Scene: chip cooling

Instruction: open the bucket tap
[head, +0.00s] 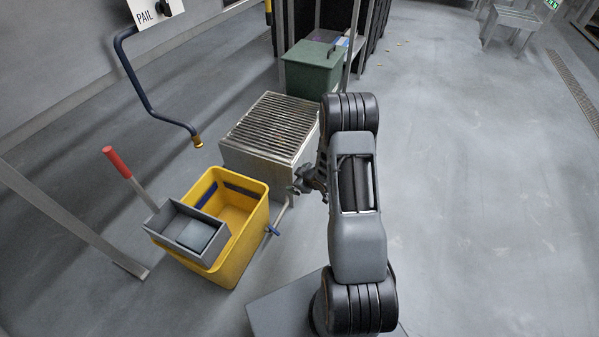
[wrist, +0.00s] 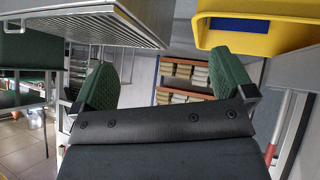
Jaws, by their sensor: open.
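The yellow bucket (head: 258,235) stands on the floor left of my arm in the head view. A small blue tap handle (head: 272,230) sticks out from its right side, low down. My gripper (head: 299,187) is above and to the right of the tap, apart from it, between the bucket and my arm. In the wrist view my gripper (wrist: 165,85) shows two green finger pads set wide apart with nothing between them. The yellow bucket (wrist: 255,38) is at the top right of that view. The tap cannot be made out there.
A grey wringer tray (head: 190,232) and red-handled lever (head: 117,163) sit at the bucket. A grated metal box (head: 270,125) stands behind it, a green box (head: 315,68) beyond. A blue pipe (head: 145,95) hangs at the left.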

